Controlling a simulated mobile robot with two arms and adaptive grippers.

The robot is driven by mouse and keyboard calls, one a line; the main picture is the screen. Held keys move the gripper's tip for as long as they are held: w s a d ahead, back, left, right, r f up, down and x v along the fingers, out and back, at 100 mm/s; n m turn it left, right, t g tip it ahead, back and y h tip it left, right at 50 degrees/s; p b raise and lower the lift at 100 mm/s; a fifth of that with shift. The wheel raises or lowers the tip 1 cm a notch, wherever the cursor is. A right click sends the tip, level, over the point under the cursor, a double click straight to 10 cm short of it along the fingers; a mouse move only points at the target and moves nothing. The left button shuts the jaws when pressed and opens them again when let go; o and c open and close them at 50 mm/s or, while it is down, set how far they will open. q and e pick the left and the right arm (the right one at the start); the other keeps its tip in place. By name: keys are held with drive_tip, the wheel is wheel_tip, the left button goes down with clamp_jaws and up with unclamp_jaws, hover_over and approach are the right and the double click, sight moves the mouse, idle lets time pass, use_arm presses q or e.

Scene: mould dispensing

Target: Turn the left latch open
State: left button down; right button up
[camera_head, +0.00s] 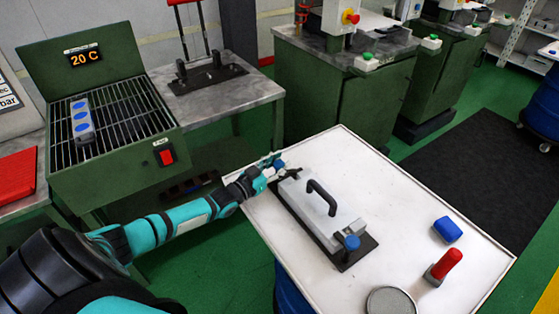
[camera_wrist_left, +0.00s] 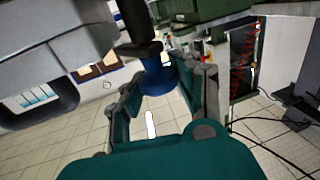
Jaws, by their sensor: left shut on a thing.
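The grey mould (camera_head: 322,212) with a black arched handle (camera_head: 322,194) lies on a black base plate (camera_head: 351,262) on the white table (camera_head: 411,209). The left latch has a blue knob (camera_head: 279,163) at the mould's far left end. My left gripper (camera_head: 272,168) is shut on this knob. In the left wrist view the blue knob (camera_wrist_left: 157,82) sits between the fingers, below a black latch arm (camera_wrist_left: 138,48). A second latch with a blue knob (camera_head: 351,242) is at the mould's near end. My right gripper is out of view.
A red-handled tool (camera_head: 446,264), a blue block (camera_head: 447,229) and a round grey dish (camera_head: 391,301) are on the table's right and near parts. A green heater with a grate (camera_head: 110,120) stands at the left. The table's far right part is clear.

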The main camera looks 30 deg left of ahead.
use_arm(q)
drive_tip(key=n+y+p, duration=0.2)
drive_tip(key=p, duration=0.1)
drive_tip(key=n+y+p, duration=0.1)
drive_tip(key=y+p, duration=0.1)
drive_tip(key=y, duration=0.1)
drive_tip(key=shift+d+r+n+y+p, duration=0.1)
drive_tip(key=shift+n+y+p, duration=0.2)
drive_tip(key=shift+n+p, duration=0.1)
drive_tip(key=shift+n+y+p, duration=0.6)
drive_tip(key=shift+n+y, duration=0.1)
drive_tip(key=shift+y, duration=0.4)
drive_tip(key=shift+s+f+n+g+y+p, duration=0.15)
drive_tip(key=shift+n+g+y+p, duration=0.2)
drive_tip(key=shift+y, duration=0.35)
drive_tip(key=shift+w+f+n+g+y+p, duration=0.15)
drive_tip(key=shift+n+y, duration=0.3)
drive_tip(key=shift+y, duration=0.25)
drive_tip(key=shift+s, duration=0.1)
drive_tip(key=c, duration=1.2)
unclamp_jaws()
drive_tip(key=shift+r, duration=0.1)
drive_tip(key=shift+o, duration=1.4)
drive_tip(key=shift+r, duration=0.1)
drive_tip(key=v, duration=1.2)
